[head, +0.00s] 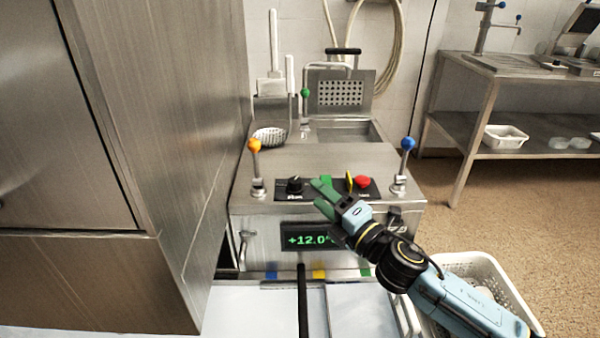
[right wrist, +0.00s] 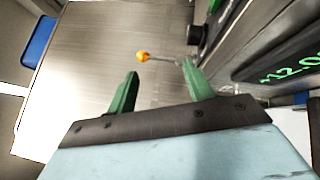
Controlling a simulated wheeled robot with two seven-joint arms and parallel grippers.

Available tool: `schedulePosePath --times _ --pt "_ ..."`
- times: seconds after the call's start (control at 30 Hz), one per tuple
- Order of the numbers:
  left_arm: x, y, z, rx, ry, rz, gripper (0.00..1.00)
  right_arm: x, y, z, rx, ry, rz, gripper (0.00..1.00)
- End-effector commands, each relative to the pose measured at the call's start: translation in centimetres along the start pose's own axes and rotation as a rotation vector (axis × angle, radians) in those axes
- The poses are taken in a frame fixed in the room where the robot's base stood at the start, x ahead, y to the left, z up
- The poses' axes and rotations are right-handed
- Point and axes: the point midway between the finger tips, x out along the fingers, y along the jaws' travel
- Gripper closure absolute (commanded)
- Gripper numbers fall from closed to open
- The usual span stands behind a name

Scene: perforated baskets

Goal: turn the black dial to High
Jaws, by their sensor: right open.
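The black dial (head: 294,184) is on the left of the black control strip on top of the steel machine. Its small label is too blurred to read a setting. In the right wrist view the dial (right wrist: 195,36) shows as a dark knob beyond the right-hand finger. My right gripper (head: 319,192) has green fingers, open and empty, just to the right of the dial and apart from it. In the right wrist view the gripper (right wrist: 160,70) has a wide gap between its fingers. My left gripper is out of view.
A red button (head: 362,181) is right of my gripper. Levers with an orange knob (head: 254,145) and a blue knob (head: 407,143) flank the strip. A display (head: 300,238) reads +12.0, partly hidden by my arm. A white perforated basket (head: 520,298) stands lower right.

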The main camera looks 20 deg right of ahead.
Motion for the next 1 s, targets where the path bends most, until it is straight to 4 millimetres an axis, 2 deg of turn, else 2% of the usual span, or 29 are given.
schedulePosePath --times 0.03,0.13,0.3,0.4,0.53,0.63,0.77,1.0 --pt "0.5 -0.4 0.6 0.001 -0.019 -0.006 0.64 1.2 1.4 0.9 -0.183 0.084 0.046 0.48" --pt "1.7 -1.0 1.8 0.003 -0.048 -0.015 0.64 2.4 2.4 1.9 -0.522 0.261 0.113 0.48" --pt "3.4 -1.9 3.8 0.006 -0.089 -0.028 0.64 2.2 1.5 5.1 -0.98 0.531 0.137 0.48" --pt "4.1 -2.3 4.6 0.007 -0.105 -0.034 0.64 1.5 0.7 7.3 -1.148 0.651 0.121 0.48" --pt "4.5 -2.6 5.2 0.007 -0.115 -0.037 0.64 0.7 -0.1 9.1 -1.261 0.744 0.101 0.48" --pt "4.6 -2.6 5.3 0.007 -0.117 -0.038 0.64 0.7 -0.5 9.4 -1.288 0.771 0.095 0.48" --pt "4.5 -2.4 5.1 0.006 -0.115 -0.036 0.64 1.9 -1.1 8.4 -1.289 0.774 0.099 0.48" --pt "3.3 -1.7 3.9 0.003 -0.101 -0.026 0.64 5.7 -2.8 5.5 -1.287 0.771 0.1 0.48"
